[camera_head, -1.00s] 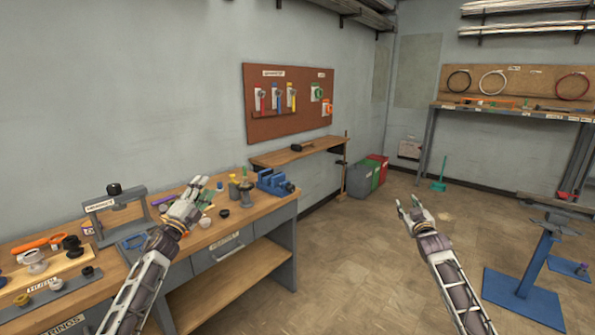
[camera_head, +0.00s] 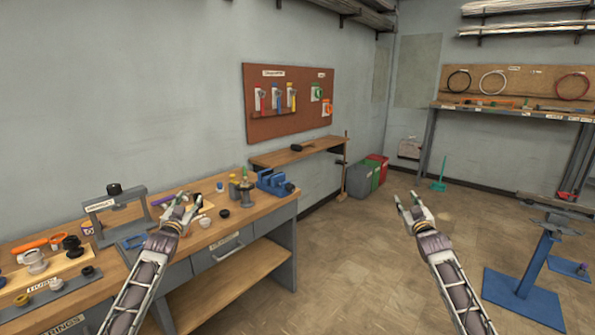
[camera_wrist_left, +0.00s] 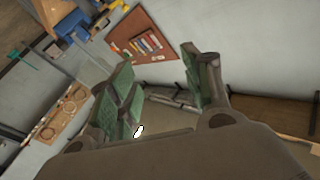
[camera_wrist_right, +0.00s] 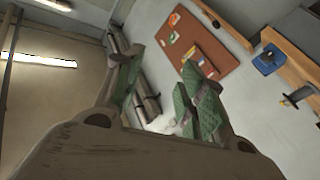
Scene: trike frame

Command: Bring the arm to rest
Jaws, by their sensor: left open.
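My left gripper (camera_head: 184,209) is raised in front of the wooden workbench in the head view. Its fingers point up and are apart, with nothing between them in the left wrist view (camera_wrist_left: 160,85). My right gripper (camera_head: 410,204) is over the open floor in the head view, fingers up and spread. In the right wrist view its green-padded fingers (camera_wrist_right: 160,90) stand apart with nothing between them.
The workbench (camera_head: 240,256) at left holds a blue vise (camera_head: 274,183), a grey frame (camera_head: 115,208), and several small parts. A narrow shelf (camera_head: 295,152) and bins (camera_head: 360,180) stand behind. A blue stand (camera_head: 535,260) is at right. The middle floor is clear.

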